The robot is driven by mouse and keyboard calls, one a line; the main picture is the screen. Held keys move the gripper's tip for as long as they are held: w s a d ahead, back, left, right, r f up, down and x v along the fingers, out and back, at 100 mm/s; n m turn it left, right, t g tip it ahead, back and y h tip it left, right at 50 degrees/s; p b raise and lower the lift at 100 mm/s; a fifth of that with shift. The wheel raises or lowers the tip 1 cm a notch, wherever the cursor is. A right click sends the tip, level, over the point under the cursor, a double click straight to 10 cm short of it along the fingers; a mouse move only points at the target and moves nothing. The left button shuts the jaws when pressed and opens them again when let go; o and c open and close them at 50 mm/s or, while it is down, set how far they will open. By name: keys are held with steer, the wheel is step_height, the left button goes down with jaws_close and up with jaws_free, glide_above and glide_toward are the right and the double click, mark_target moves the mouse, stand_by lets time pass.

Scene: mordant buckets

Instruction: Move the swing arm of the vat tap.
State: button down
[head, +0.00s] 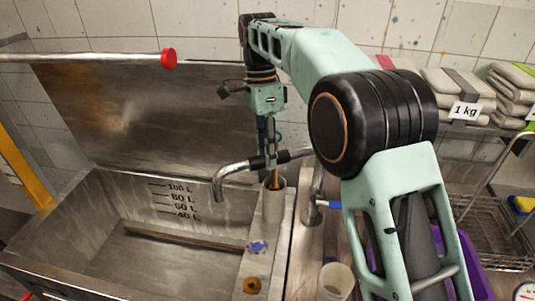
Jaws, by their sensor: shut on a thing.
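The swing arm of the vat tap (235,168) is a metal pipe with a bent-down spout at its left end. The spout hangs over the right part of the steel vat (75,215). The pipe runs right behind my arm, toward the tap's upright (314,190) and a blue lever (330,204). My gripper (270,153) points down and is shut on the swing arm, at a dark section right of the bend. My own arm hides part of the pipe's right end, and the fingertips are small and hard to make out.
A grey cylinder (273,205) with a wooden-handled tool stands on the vat's right ledge, just below my gripper. A pale cup (337,280) stands lower right. The vat's inside is largely open.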

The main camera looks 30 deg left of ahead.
steer(key=c, duration=1.6)
jaws_free()
steer(key=shift+r, duration=0.1)
step_height(320, 180, up, 7)
steer(key=w, duration=0.1)
steer(key=shift+a, duration=0.45)
steer(key=shift+r, duration=0.1)
